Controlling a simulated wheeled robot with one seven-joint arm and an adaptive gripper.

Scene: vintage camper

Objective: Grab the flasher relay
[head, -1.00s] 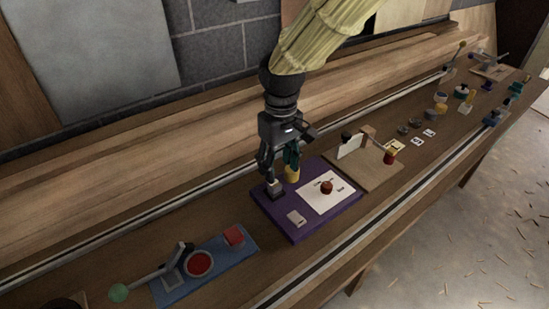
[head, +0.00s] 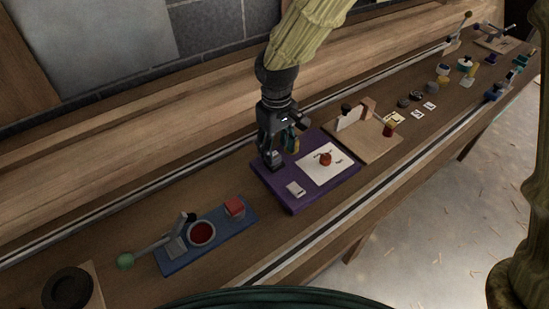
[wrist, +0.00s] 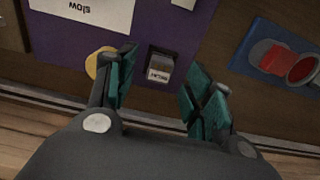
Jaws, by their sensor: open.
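A small black block with a pale label (wrist: 159,67), which looks like the flasher relay, sits on the purple board (wrist: 203,28). Its label text is too small to read surely. My gripper (wrist: 161,70) is open, its teal finger pads on either side of the block and apart from it in the wrist view. In the head view my gripper (head: 279,150) is over the far left part of the purple board and partly hides the block (head: 272,163). A yellow round thing (wrist: 96,63) stands close beside one finger.
The purple board also holds a white card (head: 336,173) with a red-orange knob (head: 325,159) and a grey box (head: 296,188). A blue board (head: 220,234) with a lever and red parts lies left. A tan board (head: 376,146) lies right. A metal rail (head: 300,256) runs along the bench front.

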